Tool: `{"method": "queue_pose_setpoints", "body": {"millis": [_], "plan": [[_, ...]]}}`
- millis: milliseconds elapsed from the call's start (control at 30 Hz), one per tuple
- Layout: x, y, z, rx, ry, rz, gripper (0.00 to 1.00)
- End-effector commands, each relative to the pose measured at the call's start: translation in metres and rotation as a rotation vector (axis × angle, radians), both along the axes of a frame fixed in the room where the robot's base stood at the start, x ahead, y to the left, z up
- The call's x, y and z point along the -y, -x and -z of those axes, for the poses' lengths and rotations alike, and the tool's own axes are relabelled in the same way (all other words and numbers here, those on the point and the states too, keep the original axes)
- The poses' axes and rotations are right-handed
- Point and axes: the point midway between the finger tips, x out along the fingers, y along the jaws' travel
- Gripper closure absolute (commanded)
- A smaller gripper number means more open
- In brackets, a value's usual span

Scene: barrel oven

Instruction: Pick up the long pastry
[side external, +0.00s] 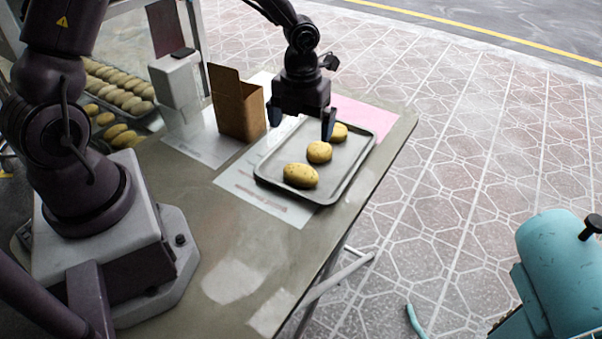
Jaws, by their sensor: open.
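A grey metal tray (339,182) lies on the table with three golden pastries in a row. The nearest pastry (300,175) looks the longest. A rounder pastry (319,152) lies in the middle, and another (340,131) lies at the far end, partly hidden by a finger. My gripper (301,121) is open and empty above the far part of the tray, its fingers pointing down. Its right finger appears close to the middle and far pastries; I cannot tell the exact height or whether it touches.
An open brown cardboard box (238,108) stands left of the tray, beside a white device (177,85). Racks of more pastries (118,90) stand at the far left. The table's right edge (375,185) is close to the tray.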

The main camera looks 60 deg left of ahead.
Motion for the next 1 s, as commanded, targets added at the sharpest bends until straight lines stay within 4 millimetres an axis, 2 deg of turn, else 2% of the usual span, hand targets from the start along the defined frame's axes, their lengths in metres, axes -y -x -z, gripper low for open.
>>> {"method": "queue_pose_setpoints", "body": {"millis": [167, 500, 767, 1000], "plan": [[0.001, 0.0, 0.007, 0.0, 0.001, 0.097, 0.0], [0.0, 0.0, 0.066, -0.002, 0.001, 0.098, 0.0], [-0.001, 0.0, 0.086, -0.002, 0.001, 0.095, 0.0], [-0.005, -0.003, 0.121, -0.002, 0.001, 0.096, 0.0]]}}
